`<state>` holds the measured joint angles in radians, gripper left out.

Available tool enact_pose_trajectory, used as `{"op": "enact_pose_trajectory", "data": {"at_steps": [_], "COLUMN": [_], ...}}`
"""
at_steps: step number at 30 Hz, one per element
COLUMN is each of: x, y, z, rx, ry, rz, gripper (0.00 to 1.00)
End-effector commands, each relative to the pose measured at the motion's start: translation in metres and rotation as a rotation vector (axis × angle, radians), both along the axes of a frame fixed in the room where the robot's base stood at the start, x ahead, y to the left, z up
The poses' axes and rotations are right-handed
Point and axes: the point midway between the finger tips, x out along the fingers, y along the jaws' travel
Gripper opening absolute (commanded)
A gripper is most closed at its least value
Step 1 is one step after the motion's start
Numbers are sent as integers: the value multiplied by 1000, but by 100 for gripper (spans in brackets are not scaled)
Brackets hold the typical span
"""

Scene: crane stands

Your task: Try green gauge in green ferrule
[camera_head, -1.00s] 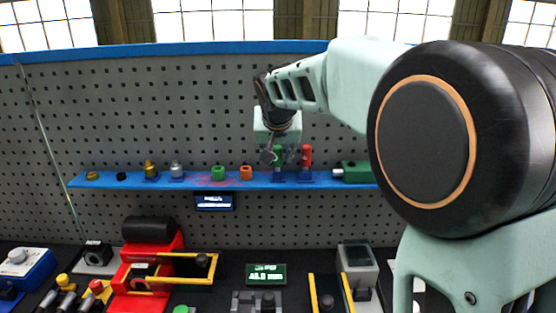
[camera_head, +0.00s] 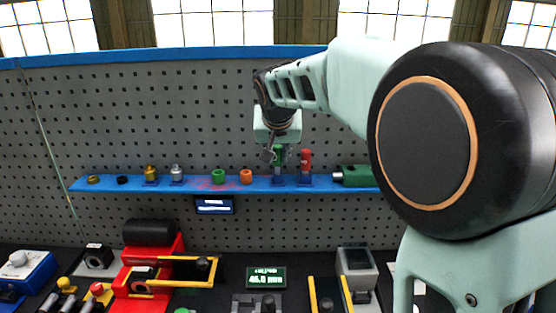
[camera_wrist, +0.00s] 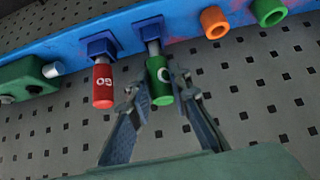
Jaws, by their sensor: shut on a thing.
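The green gauge (camera_wrist: 160,82) has a green handle with a white mark and a silver pin. Its pin end sits at a blue holder (camera_wrist: 147,31) on the blue shelf. My gripper (camera_wrist: 157,86) is shut on the green handle, one finger on each side. In the head view my gripper (camera_head: 277,155) is at the shelf, partly covering the gauge. The green ferrule (camera_head: 218,176) is a short open ring on the shelf, left of the gauge; it also shows in the wrist view (camera_wrist: 269,13), upper right.
A red gauge (camera_head: 305,160) stands close beside the held one. An orange ferrule (camera_head: 246,176) sits between the green ferrule and the green gauge. A green block (camera_head: 356,176) is at the shelf's right. A pegboard (camera_head: 120,110) stands behind. Machines and a display (camera_head: 266,277) are below.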

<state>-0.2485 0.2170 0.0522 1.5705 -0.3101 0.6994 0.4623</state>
Motion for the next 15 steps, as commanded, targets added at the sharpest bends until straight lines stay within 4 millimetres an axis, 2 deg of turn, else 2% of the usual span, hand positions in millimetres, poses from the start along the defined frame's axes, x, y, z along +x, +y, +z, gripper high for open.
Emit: {"op": "enact_pose_trajectory", "data": {"at_steps": [15], "x": [0], "y": [0], "z": [29], "rx": [1], "ry": [-2], "rz": [0], "gripper": [0]}}
